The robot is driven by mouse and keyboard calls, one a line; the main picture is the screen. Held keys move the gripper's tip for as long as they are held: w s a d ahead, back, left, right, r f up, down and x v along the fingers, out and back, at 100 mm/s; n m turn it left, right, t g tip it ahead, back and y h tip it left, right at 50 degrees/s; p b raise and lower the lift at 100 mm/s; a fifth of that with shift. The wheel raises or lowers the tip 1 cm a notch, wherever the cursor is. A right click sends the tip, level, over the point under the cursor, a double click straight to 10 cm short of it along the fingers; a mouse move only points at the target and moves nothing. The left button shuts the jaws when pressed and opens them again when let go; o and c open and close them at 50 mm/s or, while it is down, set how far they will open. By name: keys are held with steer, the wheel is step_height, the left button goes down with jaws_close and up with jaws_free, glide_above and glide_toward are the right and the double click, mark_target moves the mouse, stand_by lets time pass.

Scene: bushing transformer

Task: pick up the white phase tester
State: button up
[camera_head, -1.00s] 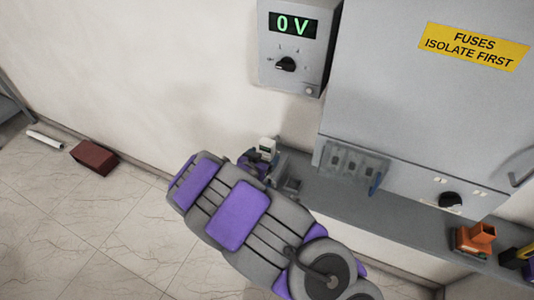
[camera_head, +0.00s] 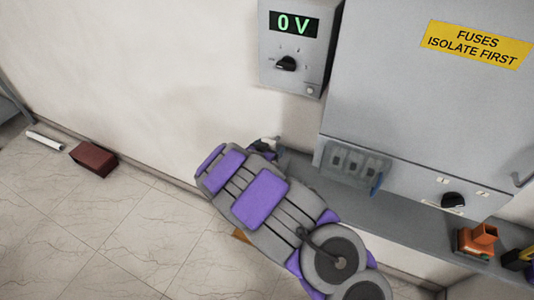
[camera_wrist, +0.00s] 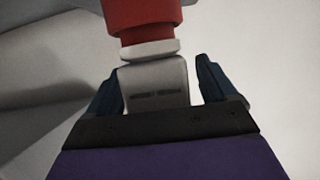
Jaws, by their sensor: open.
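My gripper (camera_wrist: 158,68) is open, with one dark blue finger on each side of the pale body. The left finger is close to it; a gap shows at the right finger. I cannot tell whether either finger touches. In the head view my gripper (camera_head: 262,151) is at the left end of the grey shelf, mostly hidden by my arm. Only a small pale patch shows beside it there.
The grey shelf (camera_head: 400,218) runs right under the grey cabinet (camera_head: 420,110). A clear-covered fuse block (camera_head: 355,163) and an orange object (camera_head: 476,240) are to the right. A meter (camera_head: 297,45) reading 0 V hangs above. A dark red block (camera_head: 93,159) lies on the floor.

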steer(key=c, duration=1.2)
steer(key=shift+r, duration=0.15)
